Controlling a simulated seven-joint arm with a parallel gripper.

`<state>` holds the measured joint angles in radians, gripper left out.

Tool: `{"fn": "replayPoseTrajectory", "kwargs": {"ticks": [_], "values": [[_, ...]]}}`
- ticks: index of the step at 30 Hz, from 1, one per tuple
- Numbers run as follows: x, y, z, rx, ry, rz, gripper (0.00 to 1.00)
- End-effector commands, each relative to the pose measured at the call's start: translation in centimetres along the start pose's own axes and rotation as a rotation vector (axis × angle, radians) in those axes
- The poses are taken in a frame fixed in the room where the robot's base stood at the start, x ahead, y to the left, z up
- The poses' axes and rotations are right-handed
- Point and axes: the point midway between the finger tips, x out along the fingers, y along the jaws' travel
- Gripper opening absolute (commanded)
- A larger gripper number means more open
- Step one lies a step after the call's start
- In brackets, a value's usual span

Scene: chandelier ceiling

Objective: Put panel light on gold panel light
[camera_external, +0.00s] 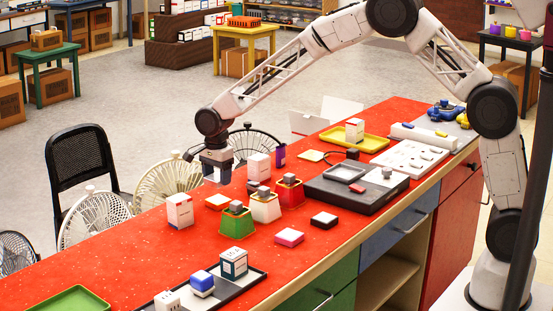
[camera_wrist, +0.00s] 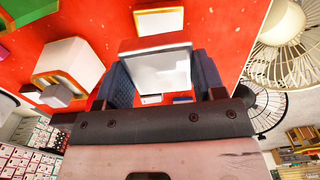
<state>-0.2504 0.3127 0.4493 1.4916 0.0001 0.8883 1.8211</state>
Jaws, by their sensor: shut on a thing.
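My gripper (camera_external: 217,178) is above the red counter near its far left edge. In the wrist view, its two dark blue fingers (camera_wrist: 155,85) are shut on a square panel light (camera_wrist: 160,72) with a pale face and grey rim. In the external view the held panel is mostly hidden by the fingers. A flat panel with an orange-gold rim and white face (camera_external: 218,201) lies on the counter just below the gripper; it also shows ahead of the held panel in the wrist view (camera_wrist: 159,21). The two panels look apart. A yellowish panel (camera_external: 310,156) lies farther back.
White boxes (camera_external: 180,211) (camera_external: 259,167) stand on either side of the gripper. Green (camera_external: 236,224), white (camera_external: 265,208) and red (camera_external: 290,192) cups with grey blocks stand to the right. A pink panel (camera_external: 289,237) and dark panel (camera_external: 323,220) lie in front.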

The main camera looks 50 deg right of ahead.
Motion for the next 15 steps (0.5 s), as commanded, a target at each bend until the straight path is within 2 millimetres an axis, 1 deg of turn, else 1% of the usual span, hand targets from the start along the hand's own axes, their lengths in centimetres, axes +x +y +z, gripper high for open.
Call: {"fn": "replayPoseTrajectory", "kwargs": {"ticks": [5, 8, 11, 15], "values": [[0.0, 0.0, 0.0, 0.0, 0.0, 0.0, 0.39], [0.5, 0.0, 0.0, 0.0, 0.0, 0.0, 0.39], [1.4, 0.0, 0.0, 0.0, 0.0, 0.001, 0.39], [3.2, 0.0, 0.0, 0.0, 0.0, 0.002, 0.39]]}}
